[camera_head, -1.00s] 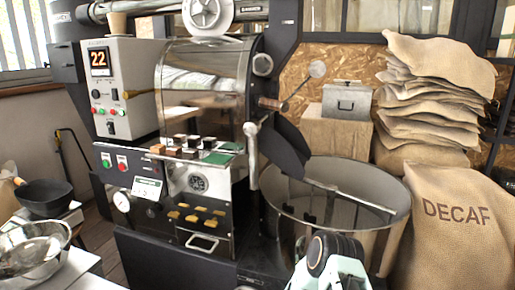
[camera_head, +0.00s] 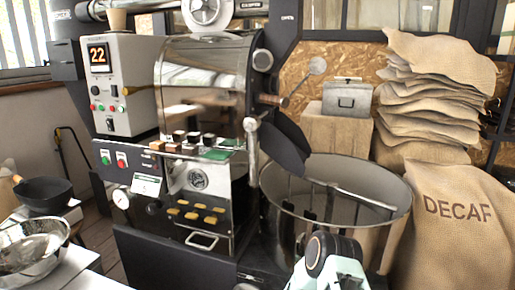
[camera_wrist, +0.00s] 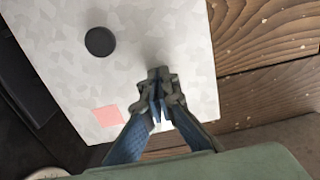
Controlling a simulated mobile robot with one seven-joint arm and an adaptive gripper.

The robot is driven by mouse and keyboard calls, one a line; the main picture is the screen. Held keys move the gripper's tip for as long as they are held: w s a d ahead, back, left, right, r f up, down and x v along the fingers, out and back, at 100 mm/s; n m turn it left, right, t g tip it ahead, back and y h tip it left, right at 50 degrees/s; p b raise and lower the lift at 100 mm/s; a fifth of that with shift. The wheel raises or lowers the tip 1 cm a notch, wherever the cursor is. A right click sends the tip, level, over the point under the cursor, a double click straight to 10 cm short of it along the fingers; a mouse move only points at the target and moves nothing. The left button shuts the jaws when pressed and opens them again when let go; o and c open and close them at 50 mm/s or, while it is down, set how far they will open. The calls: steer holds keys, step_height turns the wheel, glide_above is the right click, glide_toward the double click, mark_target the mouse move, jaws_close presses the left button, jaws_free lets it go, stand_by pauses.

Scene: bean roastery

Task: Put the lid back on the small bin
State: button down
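My gripper (camera_wrist: 161,78) shows in the wrist view, with its fingertips close together and nothing visible between them. It is over or beside a pale speckled tabletop (camera_wrist: 165,25), near its right edge. A flat black disc (camera_wrist: 100,41) lies on that top, up and left of the fingertips and apart from them. I cannot tell whether it is the lid. In the head view, a small grey metal box (camera_head: 347,99) with a front latch and a top handle stands on a block at the back; it may be the small bin. My gripper is not visible there.
A pink square (camera_wrist: 108,116) lies on the tabletop; wooden planks (camera_wrist: 265,50) show beyond its edge. The roaster (camera_head: 205,85) stands in the middle, with a round cooling drum (camera_head: 275,215) beside it. Stacked sacks (camera_head: 430,100) and a DECAF sack (camera_head: 455,235) fill the right. A metal bowl (camera_head: 30,250) stands front left.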

steer(key=shift+r, duration=0.1)
steer(key=shift+r+p, duration=2.15)
steer(key=shift+r, duration=1.3)
